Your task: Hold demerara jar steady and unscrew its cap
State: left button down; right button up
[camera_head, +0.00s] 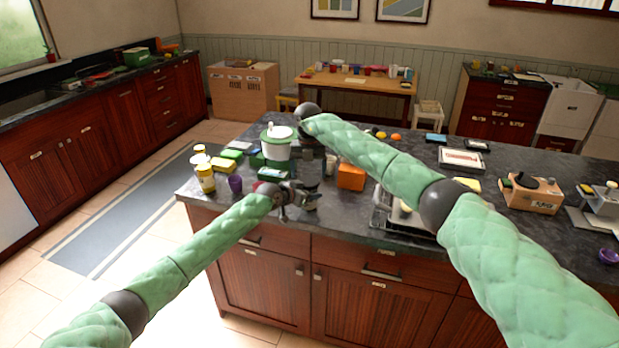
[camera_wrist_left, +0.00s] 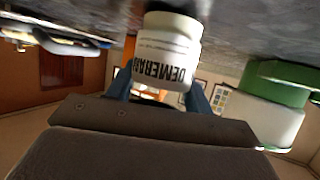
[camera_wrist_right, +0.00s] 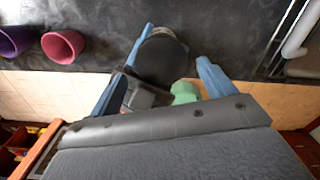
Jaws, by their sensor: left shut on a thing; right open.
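The demerara jar (camera_wrist_left: 168,50) is a white jar with black lettering, seen upside down in the left wrist view. My left gripper (camera_wrist_left: 160,95) is shut on its body. In the right wrist view the dark round cap (camera_wrist_right: 160,60) lies between the spread blue fingers of my right gripper (camera_wrist_right: 175,62), which is open above it. The cap sits nearer the left finger; whether they touch I cannot tell.
A white canister with a green lid (camera_head: 277,147) stands just behind, on the dark island counter (camera_head: 335,212). An orange box (camera_head: 351,176) and a tray (camera_head: 385,215) are to the right.

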aim_at(309, 181)
jog(key=shift+r, duration=0.9)
notch_tip(309, 181, up, 3)
jog(key=m, duration=0.3)
jog(key=shift+d+f, duration=0.1)
jog(key=shift+f, duration=3.85)
jog(key=c, duration=1)
jog(key=shift+o, duration=0.2)
jog(key=shift+n, duration=1.5)
jog(key=o, duration=0.9)
jog(key=shift+o, duration=0.9)
